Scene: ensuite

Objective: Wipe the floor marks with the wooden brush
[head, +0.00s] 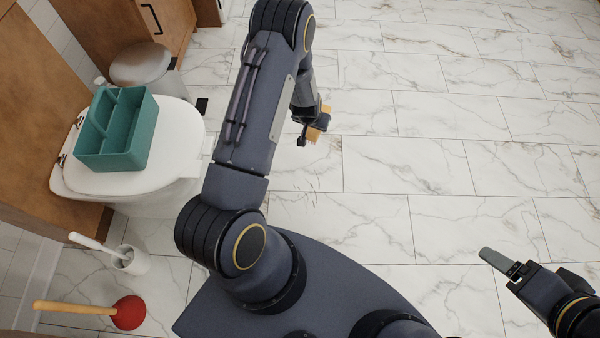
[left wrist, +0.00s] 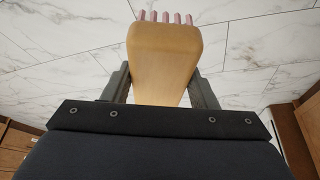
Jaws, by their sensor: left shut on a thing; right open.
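My left gripper (left wrist: 162,88) is shut on the wooden brush, one finger on each side of it. The brush (left wrist: 165,50) is a tan block with pinkish bristle tufts at its far end in the left wrist view. In the head view a small part of the brush (head: 314,135) shows beyond my left arm, which hides most of the gripper. Whether the bristles touch the floor cannot be told. My right gripper (head: 508,268) is open and empty over the floor at lower right.
A white toilet (head: 180,150) with a teal caddy (head: 135,140) on its lid stands at left. A bin (head: 142,65) is behind it. A toilet brush (head: 130,260) and a red plunger (head: 128,312) are at lower left. The marble-tiled floor at right is clear.

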